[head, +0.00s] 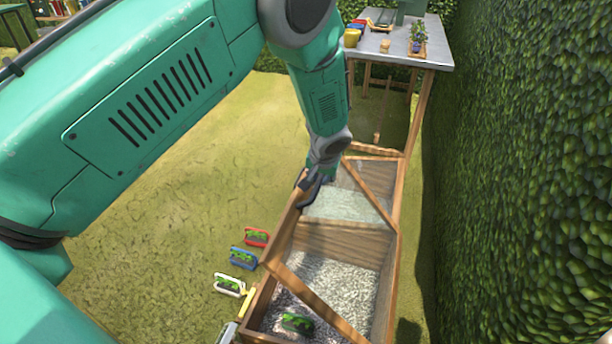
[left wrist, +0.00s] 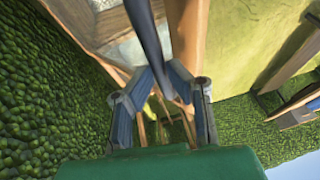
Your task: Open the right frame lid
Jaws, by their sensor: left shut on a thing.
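A long wooden planter frame (head: 324,238) stands on the grass, with a far and a near compartment. Slanting wooden bars and clear, glass-like panes show over both, and the far part (head: 345,205) looks pale through its pane. Which part is the right lid I cannot tell for certain. My left gripper (head: 310,190) is at the left edge of the far part. In the left wrist view, my left gripper's fingers (left wrist: 165,80) close around a dark bar (left wrist: 148,35) beside the wooden frame. The exact contact is partly hidden. My right gripper is not in view.
Small planters with red (head: 257,237), blue (head: 243,258) and white (head: 229,284) handles stand on the grass left of the frame. A green plant (head: 297,323) is inside the near compartment. A hedge (head: 520,180) rises close on the right; a table (head: 400,52) stands behind.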

